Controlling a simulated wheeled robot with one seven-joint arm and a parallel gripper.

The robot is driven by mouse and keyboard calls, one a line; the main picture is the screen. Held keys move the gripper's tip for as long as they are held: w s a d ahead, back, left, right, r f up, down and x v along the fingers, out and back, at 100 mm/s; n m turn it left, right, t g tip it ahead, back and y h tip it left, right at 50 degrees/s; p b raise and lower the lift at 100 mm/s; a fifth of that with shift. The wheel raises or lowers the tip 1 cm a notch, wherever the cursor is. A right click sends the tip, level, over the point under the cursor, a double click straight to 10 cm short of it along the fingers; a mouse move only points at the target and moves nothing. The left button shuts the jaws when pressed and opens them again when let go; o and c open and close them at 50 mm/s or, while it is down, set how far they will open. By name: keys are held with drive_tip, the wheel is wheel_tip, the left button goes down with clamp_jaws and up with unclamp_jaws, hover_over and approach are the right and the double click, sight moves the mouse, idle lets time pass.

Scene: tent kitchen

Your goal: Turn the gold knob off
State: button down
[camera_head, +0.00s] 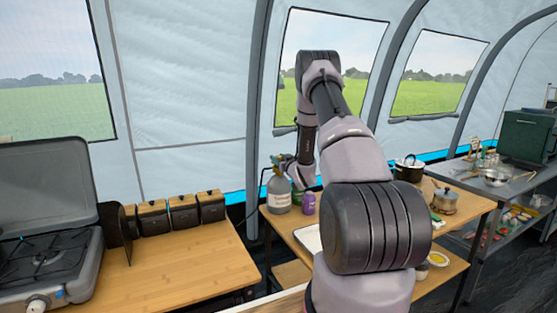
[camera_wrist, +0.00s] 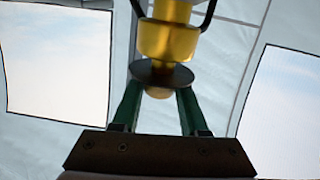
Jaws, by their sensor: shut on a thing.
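In the wrist view a gold knob assembly (camera_wrist: 168,40) hangs in from the top, with a dark round disc (camera_wrist: 162,74) below it and a small gold rounded end under the disc. My gripper (camera_wrist: 160,92) has its two green fingers on either side of that end, shut on the gold knob, with the fingertips partly hidden by the disc. In the head view my gripper (camera_head: 284,161) is at the top of a grey gas bottle (camera_head: 279,194) on the wooden table. The knob is too small to make out there.
A purple bottle (camera_head: 308,203) stands right beside the gas bottle. A camp stove (camera_head: 45,255) and several dark canisters (camera_head: 182,213) are on the left counter, whose front is clear.

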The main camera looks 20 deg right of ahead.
drive_tip(key=m+h, duration=0.1)
drive_tip(key=h, duration=0.1)
drive_tip(key=m+h, duration=0.2)
drive_tip(key=h, duration=0.1)
drive_tip(key=shift+a+f+m+g+h, duration=0.1)
drive_tip(key=shift+a+m+g+h, duration=0.05)
drive_tip(key=shift+m+g+h, duration=0.2)
drive_tip(key=m+g+h, duration=0.2)
drive_tip(key=h, duration=0.1)
drive_tip(key=m+g+h, duration=0.1)
drive_tip(key=m+h, duration=0.1)
drive_tip(key=h, duration=0.1)
drive_tip(key=shift+w+m+g, duration=0.1)
drive_tip(key=shift+m+g, duration=0.15)
drive_tip(key=shift+g, duration=0.1)
drive_tip(key=m+g+h, duration=0.3)
drive_tip(key=g, duration=0.1)
drive_tip(key=shift+m+h, duration=0.3)
drive_tip(key=shift+h, duration=0.05)
drive_tip(key=shift+m+g+h, duration=0.5)
drive_tip(key=shift+m+g, duration=0.35)
drive_tip(key=shift+g, duration=0.45)
drive_tip(key=shift+m+g+h, duration=0.5)
drive_tip(key=shift+m+g, duration=0.35)
drive_tip(key=shift+g, duration=0.45)
drive_tip(key=shift+d+g, duration=0.2)
drive_tip(key=shift+g, duration=0.1)
drive_tip(key=shift+c, duration=2.2)
unclamp_jaws()
drive_tip(key=v, duration=1.1)
